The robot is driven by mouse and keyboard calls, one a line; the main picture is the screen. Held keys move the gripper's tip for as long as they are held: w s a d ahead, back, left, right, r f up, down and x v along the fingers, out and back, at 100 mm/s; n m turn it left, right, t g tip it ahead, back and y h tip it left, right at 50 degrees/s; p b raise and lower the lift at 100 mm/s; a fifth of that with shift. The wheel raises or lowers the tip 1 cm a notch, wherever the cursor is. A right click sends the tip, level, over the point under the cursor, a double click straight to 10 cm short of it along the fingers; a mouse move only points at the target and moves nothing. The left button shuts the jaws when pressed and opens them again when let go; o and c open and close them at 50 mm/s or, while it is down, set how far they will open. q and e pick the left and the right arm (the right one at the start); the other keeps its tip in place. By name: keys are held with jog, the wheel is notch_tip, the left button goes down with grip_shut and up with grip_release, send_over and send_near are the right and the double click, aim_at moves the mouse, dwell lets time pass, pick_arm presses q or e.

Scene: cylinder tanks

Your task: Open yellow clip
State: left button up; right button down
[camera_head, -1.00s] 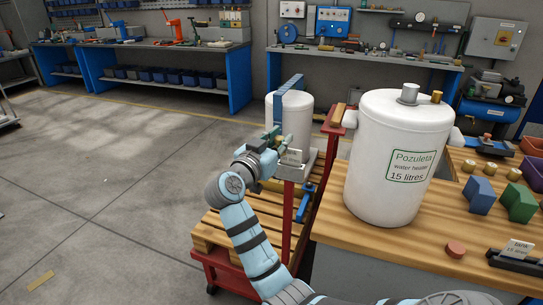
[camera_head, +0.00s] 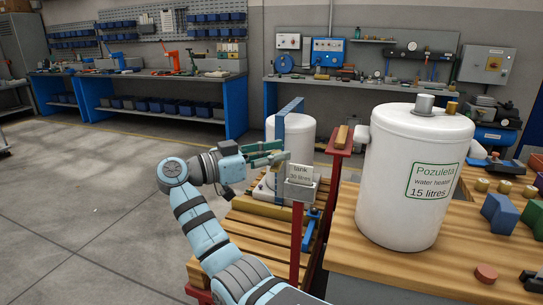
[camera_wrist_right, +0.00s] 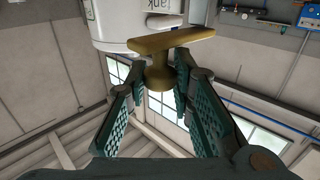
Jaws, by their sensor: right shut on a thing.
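The yellow clip (camera_wrist_right: 172,41) is a brass-yellow T-shaped handle on a short stem, close up in the right wrist view. My right gripper (camera_wrist_right: 158,82) has its green fingers shut on the stem, one on each side, with the crossbar beyond the fingertips. In the head view this gripper (camera_head: 279,156) points right, in front of the white tank (camera_head: 301,137) with a blue strap (camera_head: 283,126). The tank's lower side and label also show inverted in the wrist view. My left gripper is not in view.
A grey holder with a "tank 30 litres" card (camera_head: 301,173) stands close beside the fingers. A red-framed trolley with wooden slats (camera_head: 243,228) is below. A large white 15-litre water heater (camera_head: 407,150) stands on the wooden bench (camera_head: 390,262) at right.

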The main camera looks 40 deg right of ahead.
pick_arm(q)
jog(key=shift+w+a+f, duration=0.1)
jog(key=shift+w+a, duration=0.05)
pick_arm(e)
jog(key=shift+w+g, duration=0.1)
jog(key=shift+g, duration=0.2)
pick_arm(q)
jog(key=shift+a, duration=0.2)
pick_arm(e)
jog(key=shift+r+m, duration=0.15)
jog(key=shift+m, duration=0.15)
jog(key=c, duration=1.5)
grip_release()
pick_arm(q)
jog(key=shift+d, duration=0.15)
pick_arm(e)
jog(key=shift+o, duration=0.4)
jog(key=shift+d, duration=0.2)
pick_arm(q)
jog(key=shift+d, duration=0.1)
pick_arm(e)
jog(key=shift+w, duration=0.1)
jog(key=shift+a, duration=0.2)
jog(key=v, duration=0.7)
jog(key=shift+w, duration=0.15)
